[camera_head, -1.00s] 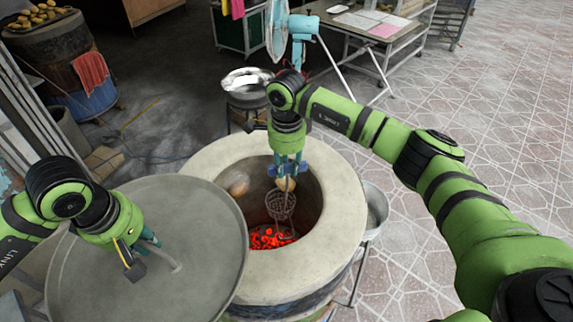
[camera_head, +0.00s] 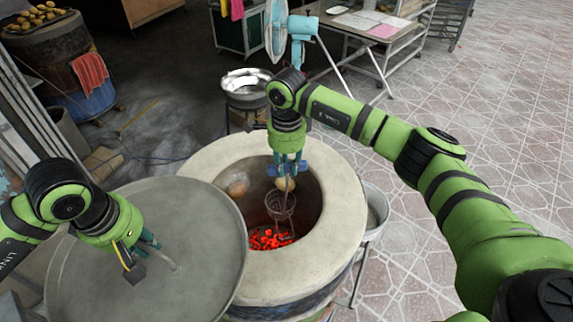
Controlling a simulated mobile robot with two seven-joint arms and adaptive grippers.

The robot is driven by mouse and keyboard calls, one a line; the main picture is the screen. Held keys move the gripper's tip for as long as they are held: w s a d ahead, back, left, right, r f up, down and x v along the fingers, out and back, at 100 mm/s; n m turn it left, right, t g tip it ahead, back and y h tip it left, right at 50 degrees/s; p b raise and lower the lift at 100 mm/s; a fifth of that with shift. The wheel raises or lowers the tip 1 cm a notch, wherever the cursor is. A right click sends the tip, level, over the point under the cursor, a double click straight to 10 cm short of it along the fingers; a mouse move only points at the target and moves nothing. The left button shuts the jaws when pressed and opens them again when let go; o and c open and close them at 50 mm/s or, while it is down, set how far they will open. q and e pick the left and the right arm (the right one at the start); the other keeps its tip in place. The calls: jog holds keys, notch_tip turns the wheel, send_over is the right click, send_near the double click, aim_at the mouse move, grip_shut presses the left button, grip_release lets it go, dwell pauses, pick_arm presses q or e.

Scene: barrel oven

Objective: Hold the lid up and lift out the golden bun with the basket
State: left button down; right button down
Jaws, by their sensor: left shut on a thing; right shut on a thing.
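The round grey lid (camera_head: 205,235) is off to the left of the oven opening, overlapping the oven's left rim. My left gripper (camera_head: 152,254) is shut on the lid's handle (camera_head: 172,262). The barrel oven (camera_head: 318,258) has a pale rim and red coals inside. My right gripper (camera_head: 287,177) is over the opening, shut on the upright handle of the mesh basket (camera_head: 281,206). The basket hangs inside the oven above the coals. A golden bun (camera_head: 284,184) shows just behind the basket handle; I cannot tell whether it touches the wall. Another bun (camera_head: 238,188) is on the inner left wall.
A metal bowl on a stand (camera_head: 246,86) is behind the oven, and another metal basin (camera_head: 375,210) is at its right. A teal fan (camera_head: 278,30) and a table (camera_head: 365,25) stand further back. The tiled floor at right is open.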

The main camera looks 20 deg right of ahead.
pick_arm(q)
jog(key=shift+f+b, duration=0.35)
jog(key=shift+b, duration=0.05)
pick_arm(e)
jog(key=shift+w+d, duration=0.3)
dwell(0.7)
pick_arm(q)
jog(key=shift+w+r+p, duration=0.1)
jog(key=shift+r+p, duration=0.35)
jog(key=shift+p, duration=0.05)
pick_arm(e)
jog(key=shift+w+d+r, duration=0.2)
jog(key=shift+r, duration=0.45)
jog(key=shift+w+d+r, duration=0.15)
jog(key=shift+w+r, duration=0.05)
jog(key=shift+r, duration=0.4)
jog(key=shift+s+r, duration=0.1)
jog(key=shift+s, duration=0.05)
jog(key=shift+a, duration=0.2)
dwell(0.7)
